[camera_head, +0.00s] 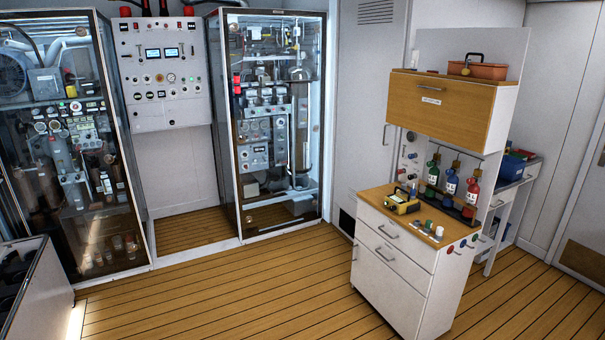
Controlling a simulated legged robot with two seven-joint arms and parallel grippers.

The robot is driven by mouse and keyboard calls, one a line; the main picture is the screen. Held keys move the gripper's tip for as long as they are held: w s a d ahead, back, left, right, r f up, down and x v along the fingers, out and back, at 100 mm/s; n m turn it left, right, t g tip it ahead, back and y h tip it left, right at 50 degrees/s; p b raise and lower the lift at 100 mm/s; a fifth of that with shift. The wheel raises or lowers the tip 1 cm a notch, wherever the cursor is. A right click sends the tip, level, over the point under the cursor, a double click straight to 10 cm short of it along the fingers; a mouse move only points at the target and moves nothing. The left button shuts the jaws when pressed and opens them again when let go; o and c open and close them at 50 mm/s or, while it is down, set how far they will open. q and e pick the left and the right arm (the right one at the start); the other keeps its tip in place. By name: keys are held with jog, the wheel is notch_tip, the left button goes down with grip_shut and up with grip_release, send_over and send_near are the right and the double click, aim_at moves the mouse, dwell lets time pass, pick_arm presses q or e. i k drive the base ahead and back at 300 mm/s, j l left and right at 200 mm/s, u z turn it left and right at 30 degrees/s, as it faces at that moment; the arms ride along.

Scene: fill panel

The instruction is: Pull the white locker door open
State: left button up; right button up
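A tall white locker door (362,100) stands in the back wall, between the right glass-fronted cabinet and the wooden-topped workstation. It looks shut. A slotted vent is at its top and a dark grille (347,222) is near its foot. A slim vertical handle (385,134) is on its right side, close to the workstation's left edge. The workstation hides part of the door's lower right. Neither of my grippers shows in the head view.
The workstation (395,285) has drawers, colored bottles and a yellow device (401,203). Glass-fronted cabinets (265,215) and a control panel (165,70) line the back. A grey-edged unit (40,305) is at lower left. The plank floor (240,295) between is clear.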

aim_at(373, 33)
jog(key=i, duration=2.8)
